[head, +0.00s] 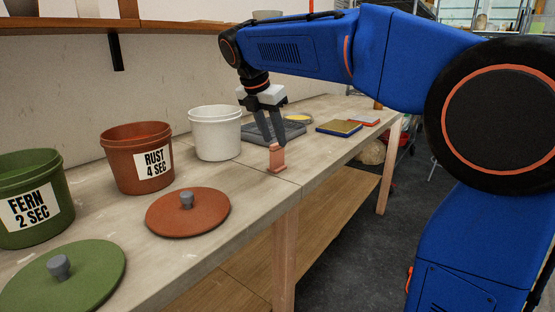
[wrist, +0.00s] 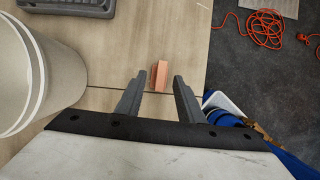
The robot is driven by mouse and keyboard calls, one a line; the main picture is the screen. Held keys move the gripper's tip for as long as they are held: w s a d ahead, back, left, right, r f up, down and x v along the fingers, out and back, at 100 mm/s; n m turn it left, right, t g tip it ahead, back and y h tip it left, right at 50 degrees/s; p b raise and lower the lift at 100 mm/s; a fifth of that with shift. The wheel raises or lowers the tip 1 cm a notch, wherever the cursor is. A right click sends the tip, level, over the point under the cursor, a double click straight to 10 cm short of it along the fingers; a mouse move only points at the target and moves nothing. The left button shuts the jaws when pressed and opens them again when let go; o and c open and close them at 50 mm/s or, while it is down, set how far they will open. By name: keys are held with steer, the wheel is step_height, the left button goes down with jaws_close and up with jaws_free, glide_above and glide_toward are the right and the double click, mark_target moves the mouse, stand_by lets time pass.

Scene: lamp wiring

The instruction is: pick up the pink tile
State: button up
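The pink tile (head: 277,159) stands upright on the workbench near its front edge, with a wider foot at its base. It also shows in the wrist view (wrist: 161,74), between the two fingertips as seen from above. My gripper (head: 273,140) points down over the tile, with its fingertips close to the tile's top. In the wrist view my gripper (wrist: 158,80) is open, with a gap on each side of the tile. I cannot tell exactly how far the fingertips reach down beside it.
A white bucket (head: 216,140), a rust bucket (head: 120,150) and a green bucket (head: 30,180) stand to the left. A rust lid (head: 188,218) and a green lid (head: 75,285) lie in front.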

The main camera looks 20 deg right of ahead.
mark_target(283, 161)
steer(key=shift+x, duration=3.85)
steer(key=shift+d+r, duration=0.1)
steer(key=shift+d, duration=0.05)
steer(key=c, duration=0.8)
